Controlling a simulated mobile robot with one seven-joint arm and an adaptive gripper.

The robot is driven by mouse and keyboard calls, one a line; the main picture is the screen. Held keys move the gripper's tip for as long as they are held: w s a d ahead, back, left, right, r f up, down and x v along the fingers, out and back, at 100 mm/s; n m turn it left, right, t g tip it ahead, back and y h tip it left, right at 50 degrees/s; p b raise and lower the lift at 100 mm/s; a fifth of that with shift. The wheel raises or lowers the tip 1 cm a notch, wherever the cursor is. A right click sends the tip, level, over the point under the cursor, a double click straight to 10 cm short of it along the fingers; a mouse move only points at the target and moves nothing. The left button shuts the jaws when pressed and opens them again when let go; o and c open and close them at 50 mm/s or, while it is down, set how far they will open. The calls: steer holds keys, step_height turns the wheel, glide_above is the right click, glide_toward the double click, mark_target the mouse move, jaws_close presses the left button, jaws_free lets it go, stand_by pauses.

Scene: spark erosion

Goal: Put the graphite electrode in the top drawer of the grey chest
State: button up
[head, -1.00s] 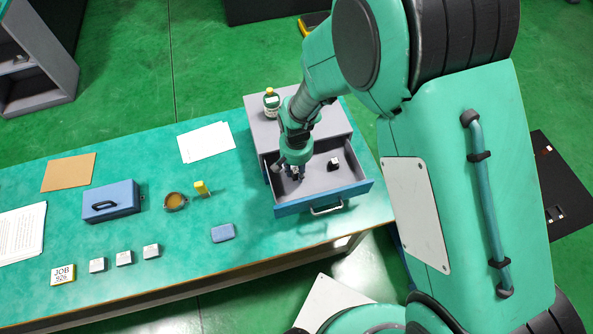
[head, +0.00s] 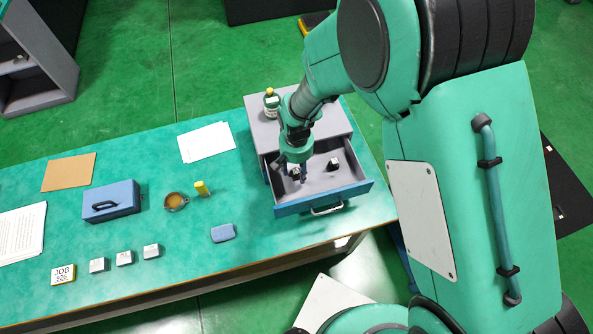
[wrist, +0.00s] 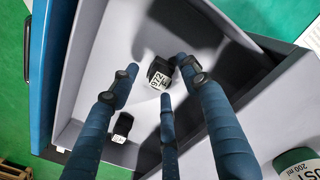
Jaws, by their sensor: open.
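The grey chest (head: 313,122) has its blue-fronted top drawer (head: 290,208) pulled open; the drawer's inside also shows in the wrist view (wrist: 90,88). A dark block with a white numbered label (wrist: 158,78), apparently the graphite electrode, is in the drawer between my fingertips. In the head view, this block (head: 295,173) is partly hidden by the fingers. My gripper (head: 291,172) reaches down into the drawer. Its three fingers are spread open around the block in the wrist view (wrist: 156,80), with gaps visible. A second dark labelled block (head: 334,164) stands apart in the drawer and also shows in the wrist view (wrist: 122,127).
A bottle (head: 271,104) stands on the chest and shows in the wrist view (wrist: 298,165). The green table holds a blue box (head: 112,203), a small dish (head: 176,202), a yellow object (head: 202,188), a blue case (head: 223,233), papers (head: 206,143) and several small blocks (head: 124,258).

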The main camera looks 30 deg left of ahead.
mark_target(298, 170)
step_height(298, 170, up, 11)
stand_by(0.5)
steer(key=shift+f, duration=0.1)
stand_by(0.4)
stand_by(0.3)
steer(key=w+d+r+m+t+y, duration=0.1)
steer(key=w+d+r, duration=0.2)
steer(key=d+r, duration=0.8)
steer(key=w+d+r+m+t, duration=0.1)
steer(key=w+d+r+m, duration=0.1)
steer(key=d+r, duration=0.95)
steer(key=s+d+r+m+t, duration=0.1)
steer(key=s+d+r, duration=0.2)
steer(key=s+d, duration=0.2)
steer(key=s+d+r+m+t, duration=0.1)
steer(key=s+d+r, duration=0.3)
steer(key=d, duration=0.6)
steer(key=s+d+r+m+t, duration=0.1)
steer(key=s+d+r, duration=0.2)
steer(key=s+d, duration=0.2)
steer(key=d, duration=0.3)
steer(key=shift+s+r+t+h, duration=0.3)
steer(key=shift+s+t+h, duration=0.05)
steer(key=shift+t+h, duration=0.05)
